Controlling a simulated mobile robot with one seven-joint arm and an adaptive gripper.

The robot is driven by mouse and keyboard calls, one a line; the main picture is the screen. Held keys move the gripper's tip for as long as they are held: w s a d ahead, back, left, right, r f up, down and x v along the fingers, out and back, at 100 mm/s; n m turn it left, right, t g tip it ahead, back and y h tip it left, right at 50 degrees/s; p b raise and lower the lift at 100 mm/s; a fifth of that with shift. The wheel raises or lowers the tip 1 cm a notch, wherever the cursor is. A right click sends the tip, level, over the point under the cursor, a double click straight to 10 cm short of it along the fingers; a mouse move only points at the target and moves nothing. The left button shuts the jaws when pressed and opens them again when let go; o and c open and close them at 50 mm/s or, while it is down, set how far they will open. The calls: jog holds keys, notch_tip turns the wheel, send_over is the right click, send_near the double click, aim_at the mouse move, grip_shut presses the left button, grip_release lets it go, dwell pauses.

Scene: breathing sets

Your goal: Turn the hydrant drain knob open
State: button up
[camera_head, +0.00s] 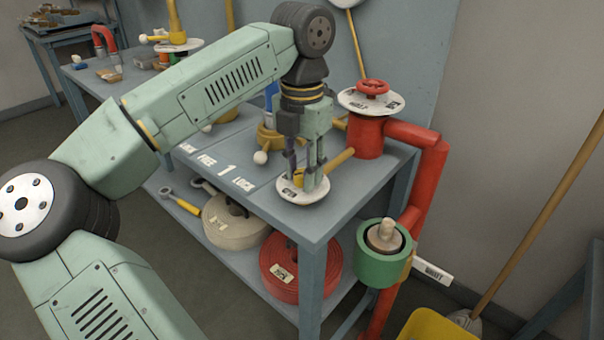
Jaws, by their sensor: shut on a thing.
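My gripper (304,182) points down at the front corner of the blue-grey table. Its fingers are closed around a small yellow knob (299,181) above a white labelled disc (302,194). This looks like the drain knob; the fingers hide much of it, and the label is too small to read. A short yellow pipe (340,159) runs from beside the disc towards the red hydrant (365,138). The hydrant stands behind and to the right, with a red handwheel (373,87) above another white labelled disc (352,99).
A red pipe (427,190) drops at the table's right edge, beside a green cylinder (380,268). Rolled hoses (235,222) lie on the lower shelf. The tabletop's left front is mostly clear.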

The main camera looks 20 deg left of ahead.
jog(key=n+b, duration=0.1)
jog(key=n, duration=0.4)
dwell(0.5)
jog(key=o, duration=1.2)
jog(key=shift+c, duration=0.2)
